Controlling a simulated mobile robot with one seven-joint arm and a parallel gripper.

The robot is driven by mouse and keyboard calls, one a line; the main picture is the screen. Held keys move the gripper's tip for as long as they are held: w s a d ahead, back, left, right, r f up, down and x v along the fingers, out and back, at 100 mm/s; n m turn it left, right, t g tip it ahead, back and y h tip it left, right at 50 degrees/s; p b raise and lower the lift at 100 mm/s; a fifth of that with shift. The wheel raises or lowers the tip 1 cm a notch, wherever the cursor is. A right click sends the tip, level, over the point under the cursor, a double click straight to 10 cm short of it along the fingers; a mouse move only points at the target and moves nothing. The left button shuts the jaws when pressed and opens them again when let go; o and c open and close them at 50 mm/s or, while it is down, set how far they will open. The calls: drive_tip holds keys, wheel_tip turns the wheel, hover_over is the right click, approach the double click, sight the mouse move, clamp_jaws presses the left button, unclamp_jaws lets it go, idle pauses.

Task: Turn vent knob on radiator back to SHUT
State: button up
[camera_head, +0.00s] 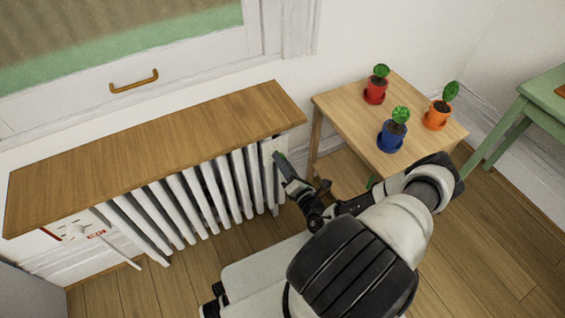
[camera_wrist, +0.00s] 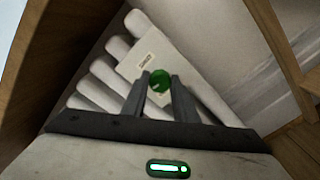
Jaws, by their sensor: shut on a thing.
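The white ribbed radiator (camera_head: 200,195) stands under a wooden shelf against the wall. A pale plate (camera_head: 268,150) sits at its right end; in the wrist view the plate (camera_wrist: 138,68) carries a small label, too small to read. A round green knob (camera_wrist: 159,80) sits on this plate. My gripper (camera_wrist: 158,88) is shut on the knob, with one dark finger on each side of it. In the head view my gripper (camera_head: 284,165) reaches the plate from the lower right, and the knob is hard to make out there. I cannot tell the knob's setting.
The wooden shelf (camera_head: 160,140) overhangs the radiator. A small table (camera_head: 340,105) with red, blue and orange plant pots stands close to the right of my arm. A dial panel (camera_head: 75,228) with red markings is at the radiator's left end. Floor in front is open.

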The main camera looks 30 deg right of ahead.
drive_tip(key=shift+m+b, duration=1.5)
drive_tip(key=shift+m, duration=6.5)
drive_tip(key=o, duration=1.1)
drive_tip(key=shift+c, duration=0.2)
